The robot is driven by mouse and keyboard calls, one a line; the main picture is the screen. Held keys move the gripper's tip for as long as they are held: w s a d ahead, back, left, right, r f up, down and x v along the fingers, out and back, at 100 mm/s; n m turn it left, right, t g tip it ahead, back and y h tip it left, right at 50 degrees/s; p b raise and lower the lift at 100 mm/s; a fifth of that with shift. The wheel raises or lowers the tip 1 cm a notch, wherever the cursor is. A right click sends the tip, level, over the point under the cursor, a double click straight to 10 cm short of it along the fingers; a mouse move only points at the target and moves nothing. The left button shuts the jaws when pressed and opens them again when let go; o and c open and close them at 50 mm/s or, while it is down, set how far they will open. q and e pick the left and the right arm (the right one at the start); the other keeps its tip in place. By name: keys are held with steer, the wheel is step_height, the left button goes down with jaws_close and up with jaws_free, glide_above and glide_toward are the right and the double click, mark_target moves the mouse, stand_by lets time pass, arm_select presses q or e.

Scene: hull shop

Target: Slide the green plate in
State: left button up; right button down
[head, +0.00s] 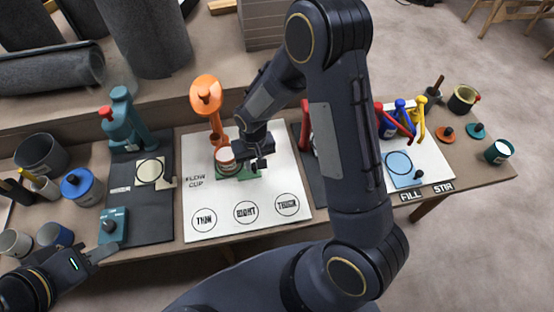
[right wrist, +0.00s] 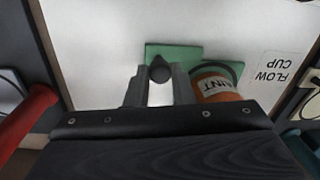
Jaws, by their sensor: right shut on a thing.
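The green plate (head: 246,174) lies on the white flow cup board, below the orange stand (head: 206,95). It also shows in the right wrist view (right wrist: 188,50), with a dark knob (right wrist: 159,70) on it. My right gripper (head: 258,163) is shut on this knob; its fingers (right wrist: 159,85) are on either side of it. An orange and white paint can (head: 225,158) stands beside the gripper, at the plate's left part; I cannot tell whether it rests on it. My left gripper (head: 104,252) is low at the left, near a teal block with a knob (head: 112,226); its opening is unclear.
The white board (head: 200,222) has three marked circles at its front and is clear there. A teal stand (head: 122,118) is to the left. Red, blue and yellow handles (head: 402,115) are to the right, partly behind my right arm. Pots and cups stand at both ends of the bench.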

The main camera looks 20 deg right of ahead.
steer(key=shift+w+a, duration=0.25)
steer(key=shift+a, duration=0.75)
steer(key=c, duration=1.3)
jaws_free()
steer(key=shift+a, duration=0.1)
steer(key=shift+o, duration=0.2)
step_height(320, 180, up, 8)
steer(key=shift+d+p, duration=0.25)
steer(key=shift+p, duration=0.05)
